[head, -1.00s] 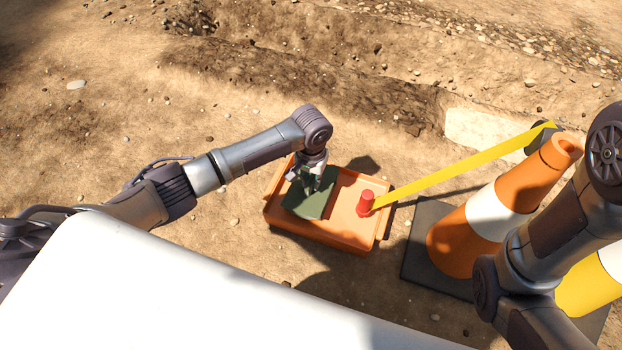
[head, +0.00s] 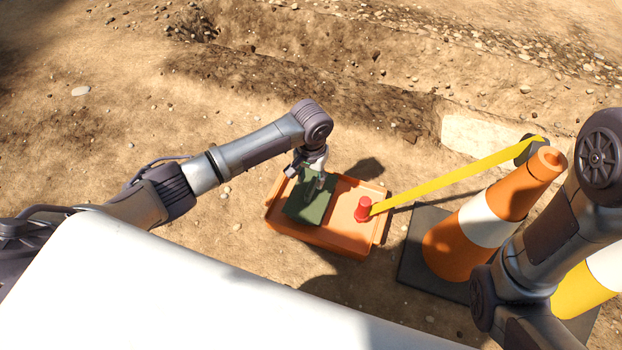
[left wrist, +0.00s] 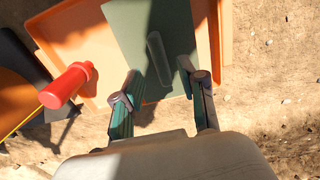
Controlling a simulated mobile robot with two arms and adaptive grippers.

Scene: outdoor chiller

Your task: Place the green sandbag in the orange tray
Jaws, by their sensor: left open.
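The green sandbag (head: 313,205) lies flat in the left part of the orange tray (head: 340,240) on the ground. In the left wrist view the sandbag (left wrist: 135,25) rests inside the tray (left wrist: 78,40), with a raised strip on its top. My left gripper (head: 315,188) is just above the sandbag in the head view. In the left wrist view its two fingers (left wrist: 158,95) are spread apart near the sandbag's close edge, with nothing held between them. Whether a fingertip touches the sandbag I cannot tell. My right gripper is out of view; only my right arm shows.
Bare ground lies left of the tray.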

